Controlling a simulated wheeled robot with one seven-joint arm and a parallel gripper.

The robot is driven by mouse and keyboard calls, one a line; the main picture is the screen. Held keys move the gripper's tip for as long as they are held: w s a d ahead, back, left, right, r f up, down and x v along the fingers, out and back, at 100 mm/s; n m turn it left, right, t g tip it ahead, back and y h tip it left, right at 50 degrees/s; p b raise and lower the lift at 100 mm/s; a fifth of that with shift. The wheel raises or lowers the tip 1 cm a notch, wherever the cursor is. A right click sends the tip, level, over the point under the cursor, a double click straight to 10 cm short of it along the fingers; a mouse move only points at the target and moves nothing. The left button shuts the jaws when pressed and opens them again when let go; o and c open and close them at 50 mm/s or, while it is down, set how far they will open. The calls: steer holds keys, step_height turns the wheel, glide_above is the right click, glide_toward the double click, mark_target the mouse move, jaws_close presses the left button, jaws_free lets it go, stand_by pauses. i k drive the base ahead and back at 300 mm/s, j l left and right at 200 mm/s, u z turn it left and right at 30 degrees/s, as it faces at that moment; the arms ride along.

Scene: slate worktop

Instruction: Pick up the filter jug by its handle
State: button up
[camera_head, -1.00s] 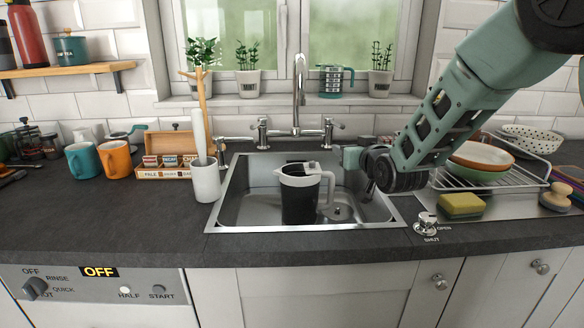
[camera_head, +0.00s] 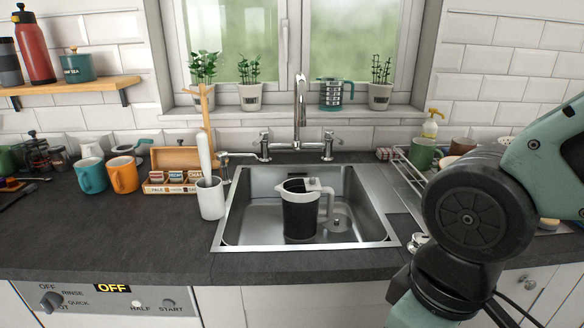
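The filter jug (camera_head: 300,213) stands upright in the sink (camera_head: 260,240). It has a dark body, a white rim and lid, and a white handle (camera_head: 328,203) on its right side. Nothing touches the handle. My arm fills the right of the view, in front of the worktop and draining area. My gripper is not visible; the arm runs out of the bottom of the picture.
A tap (camera_head: 300,100) rises behind the sink. A white pot (camera_head: 210,198) with a white upright stick stands close to the sink's left edge. Teal (camera_head: 91,175) and orange mugs (camera_head: 124,174) and a tea box (camera_head: 176,187) are further left. The left front worktop is clear.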

mark_target(301, 199)
steer(key=i+j+z, duration=0.25)
steer(key=j, duration=0.4)
steer(key=j+z, duration=0.25)
steer(key=j, duration=0.35)
steer(key=i+j+z, duration=0.1)
steer(key=j+z, duration=0.15)
steer(key=j, duration=0.45)
